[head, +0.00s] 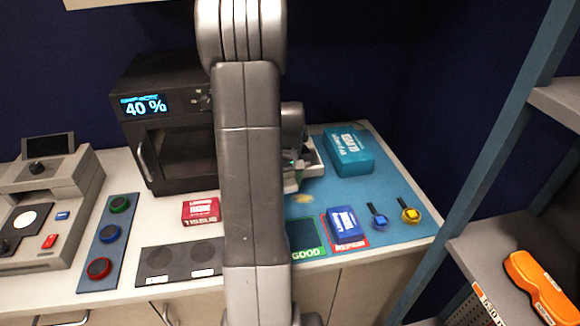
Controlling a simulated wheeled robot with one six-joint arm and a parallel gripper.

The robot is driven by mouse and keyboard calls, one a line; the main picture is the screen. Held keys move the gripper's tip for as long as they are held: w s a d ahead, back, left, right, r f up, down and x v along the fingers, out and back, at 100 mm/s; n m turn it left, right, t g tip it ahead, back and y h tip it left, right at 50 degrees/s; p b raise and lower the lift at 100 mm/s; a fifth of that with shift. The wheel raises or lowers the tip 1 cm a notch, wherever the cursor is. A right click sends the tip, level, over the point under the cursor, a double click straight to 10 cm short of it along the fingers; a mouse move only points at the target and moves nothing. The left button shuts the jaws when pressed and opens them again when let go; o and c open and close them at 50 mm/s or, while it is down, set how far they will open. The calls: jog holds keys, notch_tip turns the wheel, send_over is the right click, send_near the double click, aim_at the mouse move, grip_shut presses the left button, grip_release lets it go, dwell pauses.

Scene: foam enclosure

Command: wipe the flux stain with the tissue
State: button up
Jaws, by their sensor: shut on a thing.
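A yellowish flux stain (304,198) shows on the blue mat (378,185), just right of my arm. My gripper (297,163) is behind my arm's upright link, low over the back left part of the mat, a little beyond the stain. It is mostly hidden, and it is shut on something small. The tissue itself cannot be made out clearly between the fingers. A red tissue box (201,210) lies on the white counter left of my arm.
A white tray (315,160) is beside my gripper, with a teal box (349,152) to its right. A green-edged GOOD square (305,238), a blue box (343,222) and two small knobbed items stand at the mat's front. A black oven (165,125) stands left; shelving (500,245) is right.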

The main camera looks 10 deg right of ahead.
jog(key=shift+r+p, duration=1)
jog(key=shift+r, duration=0.85)
jog(key=shift+p, duration=0.65)
